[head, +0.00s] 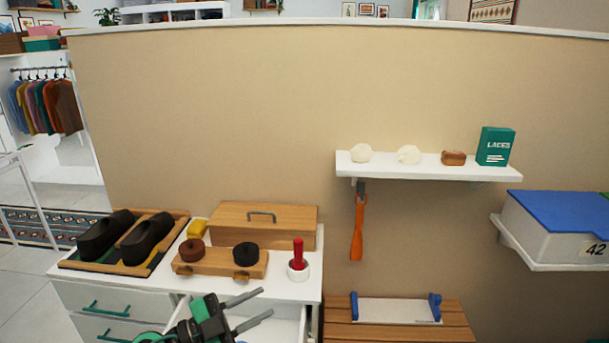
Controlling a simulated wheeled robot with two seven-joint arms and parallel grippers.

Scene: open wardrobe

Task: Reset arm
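My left gripper (267,302), green and black with two grey fingers, is at the bottom of the head view. Its fingers are apart with nothing visible between them. It is over the open top drawer (290,325) of the white dresser (65,269), in front of the dresser top. My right gripper is not in view.
A wall shelf (430,172) and a wooden bench (390,333) are right.

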